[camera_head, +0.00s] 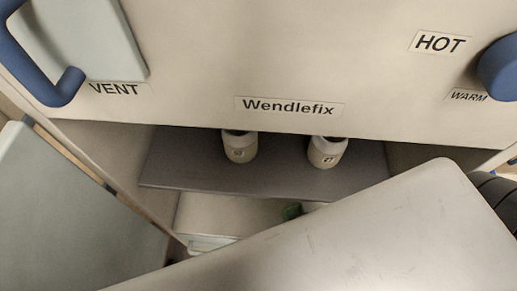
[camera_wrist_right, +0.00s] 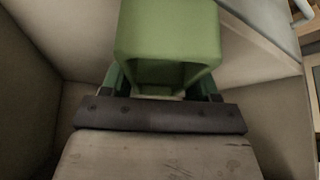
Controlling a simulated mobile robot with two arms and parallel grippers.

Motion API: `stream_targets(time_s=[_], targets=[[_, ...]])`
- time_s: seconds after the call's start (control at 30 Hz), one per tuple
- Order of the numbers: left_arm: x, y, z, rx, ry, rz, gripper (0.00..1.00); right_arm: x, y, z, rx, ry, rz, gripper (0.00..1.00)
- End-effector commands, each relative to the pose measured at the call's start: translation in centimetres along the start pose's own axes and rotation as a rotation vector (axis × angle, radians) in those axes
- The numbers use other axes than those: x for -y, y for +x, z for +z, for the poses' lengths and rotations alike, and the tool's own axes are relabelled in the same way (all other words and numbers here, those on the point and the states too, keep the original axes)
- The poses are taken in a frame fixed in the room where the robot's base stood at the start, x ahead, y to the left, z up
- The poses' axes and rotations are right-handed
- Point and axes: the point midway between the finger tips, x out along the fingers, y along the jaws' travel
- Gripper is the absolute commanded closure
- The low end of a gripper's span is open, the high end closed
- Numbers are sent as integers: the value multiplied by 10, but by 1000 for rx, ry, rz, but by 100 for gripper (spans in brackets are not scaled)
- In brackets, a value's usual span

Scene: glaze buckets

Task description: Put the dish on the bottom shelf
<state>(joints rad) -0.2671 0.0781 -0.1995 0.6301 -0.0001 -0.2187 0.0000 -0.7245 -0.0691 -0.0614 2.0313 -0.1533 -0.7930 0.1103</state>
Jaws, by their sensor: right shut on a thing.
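A green, hollow, square-edged dish (camera_wrist_right: 167,28) fills the top middle of the right wrist view, its open side facing the camera. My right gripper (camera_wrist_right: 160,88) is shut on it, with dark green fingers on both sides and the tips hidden. In the head view a small dark green part (camera_head: 293,211), probably of that gripper, shows inside the open cabinet below the grey shelf (camera_head: 200,172). A pale lower level (camera_head: 225,213) lies under this shelf. My grey arm hides most of the lower opening and the dish there. My left gripper is not in view.
Two pale jars, one left (camera_head: 239,147) and one right (camera_head: 327,152), stand on the grey shelf. The cabinet front (camera_head: 290,60) overhangs above, with a blue handle (camera_head: 68,88) and a blue knob (camera_head: 498,68). An open door (camera_head: 70,220) stands at the left.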

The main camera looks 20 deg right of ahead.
Motion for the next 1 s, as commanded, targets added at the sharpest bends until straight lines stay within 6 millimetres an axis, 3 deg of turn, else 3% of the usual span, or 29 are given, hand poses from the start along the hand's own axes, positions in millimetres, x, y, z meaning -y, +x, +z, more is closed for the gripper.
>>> stream_targets(time_s=[0.07,0.13,0.3,0.43,0.57,0.7,0.8,0.97,1.0], targets=[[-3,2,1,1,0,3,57,-1,5,7,-1,1,1,72],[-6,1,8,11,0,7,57,-1,10,-2,-8,2,0,72],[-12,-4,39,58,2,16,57,-1,31,-42,-11,3,0,72],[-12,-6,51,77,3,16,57,-1,49,-72,-10,3,1,72],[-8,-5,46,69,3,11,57,-1,66,-102,-9,3,0,72],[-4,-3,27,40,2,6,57,-1,80,-126,-6,3,0,72],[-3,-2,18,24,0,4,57,-1,85,-135,-4,2,0,72],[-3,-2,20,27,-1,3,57,-1,92,-147,-6,3,0,72],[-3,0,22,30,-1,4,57,-1,98,-141,1,2,0,72]])
